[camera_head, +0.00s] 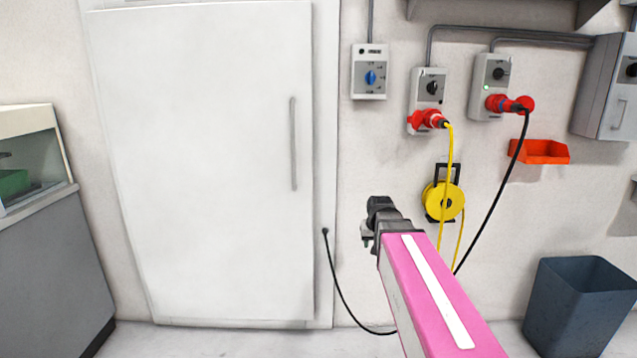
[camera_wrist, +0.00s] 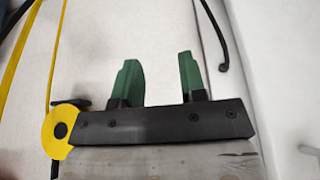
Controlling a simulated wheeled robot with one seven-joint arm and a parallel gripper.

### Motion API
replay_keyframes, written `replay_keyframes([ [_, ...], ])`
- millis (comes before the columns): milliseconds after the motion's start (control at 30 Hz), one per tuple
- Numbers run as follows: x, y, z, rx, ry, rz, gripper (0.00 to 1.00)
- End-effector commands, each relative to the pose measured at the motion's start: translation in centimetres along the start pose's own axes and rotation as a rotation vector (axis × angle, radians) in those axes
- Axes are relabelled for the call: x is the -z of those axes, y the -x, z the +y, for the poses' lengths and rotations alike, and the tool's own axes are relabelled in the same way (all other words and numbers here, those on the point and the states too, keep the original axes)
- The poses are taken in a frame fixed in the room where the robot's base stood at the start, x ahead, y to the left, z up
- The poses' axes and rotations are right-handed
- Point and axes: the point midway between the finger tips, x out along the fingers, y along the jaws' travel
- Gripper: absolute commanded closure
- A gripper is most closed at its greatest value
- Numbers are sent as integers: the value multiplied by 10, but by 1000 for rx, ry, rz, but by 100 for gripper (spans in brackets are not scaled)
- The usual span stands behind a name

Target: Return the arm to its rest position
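My arm, with a pink and white forearm (camera_head: 432,290), reaches up from the bottom right of the head view towards the wall. Its dark wrist end (camera_head: 380,215) is in front of the wall, just right of a white door. The fingers cannot be made out in the head view. In the wrist view my gripper (camera_wrist: 157,70) shows two green fingers standing apart, with only pale wall behind the gap. It is open and holds nothing. No egg trays or eggs are in view.
A large white door (camera_head: 210,160) fills the left. Wall sockets (camera_head: 428,85), a yellow cable reel (camera_head: 445,201) and a red bin (camera_head: 540,152) are on the wall. Cables hang near my arm. A dark blue tub (camera_head: 580,305) stands at right, a grey cabinet (camera_head: 50,275) at left.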

Motion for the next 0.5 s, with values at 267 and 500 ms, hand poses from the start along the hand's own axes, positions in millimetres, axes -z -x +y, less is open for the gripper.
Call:
replay_keyframes([
  [267,-103,-58,-1,2,-2,-174,62],
  [500,-179,-89,-1,3,-4,-302,62],
])
